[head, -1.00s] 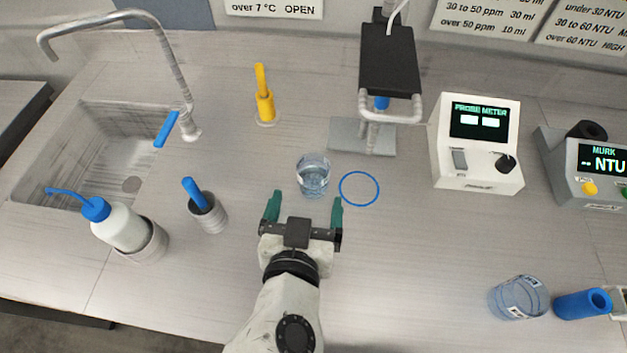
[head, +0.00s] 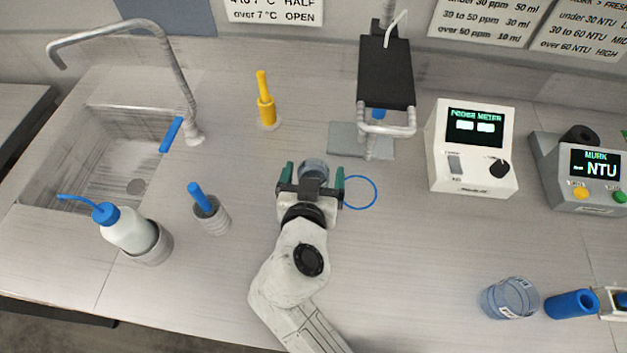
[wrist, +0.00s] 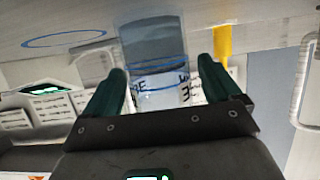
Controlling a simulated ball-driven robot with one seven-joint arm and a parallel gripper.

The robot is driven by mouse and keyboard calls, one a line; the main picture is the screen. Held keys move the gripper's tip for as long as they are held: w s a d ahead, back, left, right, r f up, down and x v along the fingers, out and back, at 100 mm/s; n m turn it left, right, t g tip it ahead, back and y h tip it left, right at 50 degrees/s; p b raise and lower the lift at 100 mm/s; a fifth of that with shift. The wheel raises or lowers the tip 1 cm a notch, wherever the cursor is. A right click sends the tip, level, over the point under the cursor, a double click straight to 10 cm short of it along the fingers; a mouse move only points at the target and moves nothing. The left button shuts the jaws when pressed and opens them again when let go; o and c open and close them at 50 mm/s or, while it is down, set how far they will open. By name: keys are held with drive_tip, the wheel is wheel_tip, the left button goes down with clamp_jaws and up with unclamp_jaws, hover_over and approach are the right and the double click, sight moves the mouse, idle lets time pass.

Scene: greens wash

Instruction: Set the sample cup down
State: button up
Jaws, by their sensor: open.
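The sample cup (head: 312,168) is a clear cup standing on the bench, mostly hidden behind my gripper in the head view. In the wrist view the cup (wrist: 155,62) shows blue lines and dark lettering and sits between the fingers. My gripper (head: 312,178) is open, with one green finger on each side of the cup. In the wrist view the fingers (wrist: 163,88) look apart from the cup wall. A blue ring (head: 359,192) is marked on the bench just right of the cup, and the cup stands outside it.
A stand with a dark panel (head: 386,75) rises behind the ring. A probe meter (head: 472,150) and a murk meter (head: 585,172) stand to the right. A yellow-handled tool (head: 266,105), a sink (head: 115,170), a wash bottle (head: 125,228) and another clear cup (head: 510,298) are around.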

drive_tip(key=shift+c, duration=0.2)
drive_tip(key=c, duration=1.1)
drive_tip(key=shift+c, duration=0.5)
drive_tip(key=shift+r, duration=0.15)
